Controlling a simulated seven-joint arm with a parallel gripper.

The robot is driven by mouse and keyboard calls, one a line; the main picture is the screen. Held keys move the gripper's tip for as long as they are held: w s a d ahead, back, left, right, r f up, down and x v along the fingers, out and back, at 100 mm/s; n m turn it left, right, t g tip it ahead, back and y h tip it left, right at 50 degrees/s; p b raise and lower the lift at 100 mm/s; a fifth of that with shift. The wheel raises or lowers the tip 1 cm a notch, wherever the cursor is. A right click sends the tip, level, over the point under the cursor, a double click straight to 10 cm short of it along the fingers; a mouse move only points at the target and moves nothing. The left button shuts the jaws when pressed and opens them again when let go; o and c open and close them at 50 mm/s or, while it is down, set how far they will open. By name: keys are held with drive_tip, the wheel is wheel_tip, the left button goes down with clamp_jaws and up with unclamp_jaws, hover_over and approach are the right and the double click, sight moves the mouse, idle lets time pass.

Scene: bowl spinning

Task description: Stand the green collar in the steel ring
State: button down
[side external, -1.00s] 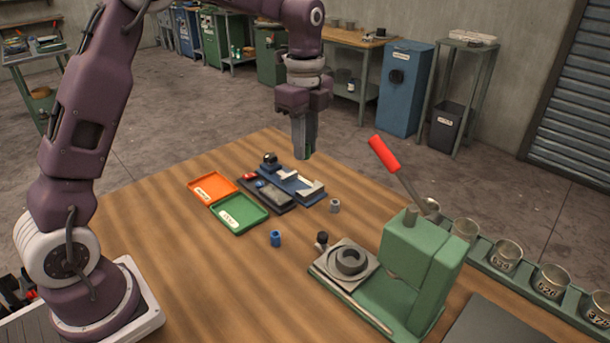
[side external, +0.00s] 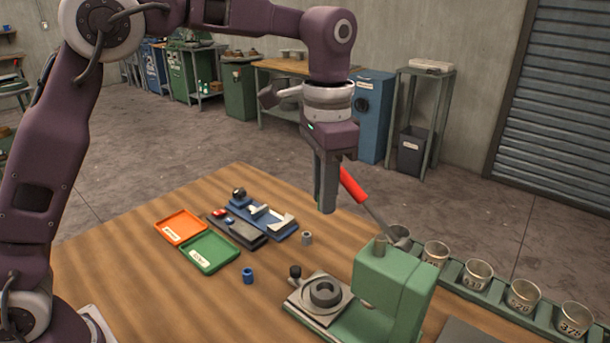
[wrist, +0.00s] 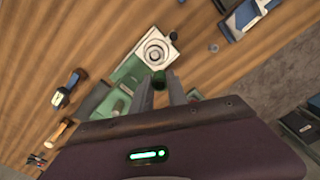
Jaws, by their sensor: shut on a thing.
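The green collar (wrist: 158,80) is a short dark green cylinder held between my fingertips in the wrist view. My gripper (side external: 326,208) is shut on it and hangs in the air above the table, behind the ring and press in the side view. The fingers hide the collar there. The steel ring (side external: 325,293) is a grey ring lying on the square plate at the foot of the green press. It also shows in the wrist view (wrist: 155,51), just beyond the collar. The collar is apart from the ring.
The green press (side external: 395,290) with its raised red-handled lever (side external: 352,185) stands beside the ring. A blue collar (side external: 248,276) and grey collar (side external: 307,238) stand on the table. Orange (side external: 180,227) and green (side external: 210,253) trays lie left. Several numbered cups (side external: 479,275) line the right.

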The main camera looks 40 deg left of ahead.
drive_tip(key=d+f+n, duration=0.1)
drive_tip(key=d, duration=0.1)
hover_over(323, 281)
drive_tip(key=s+d, duration=0.1)
wheel_tip(323, 281, down, 9)
drive_tip(key=shift+d+f, duration=0.2)
drive_tip(key=shift+f, duration=3.15)
drive_tip(key=shift+s+f, duration=0.1)
drive_tip(key=shift+f, duration=0.65)
drive_tip(key=c, duration=1.2)
unclamp_jaws()
drive_tip(key=shift+o, duration=0.8)
drive_tip(key=shift+s+f, duration=0.1)
drive_tip(key=shift+s, duration=0.1)
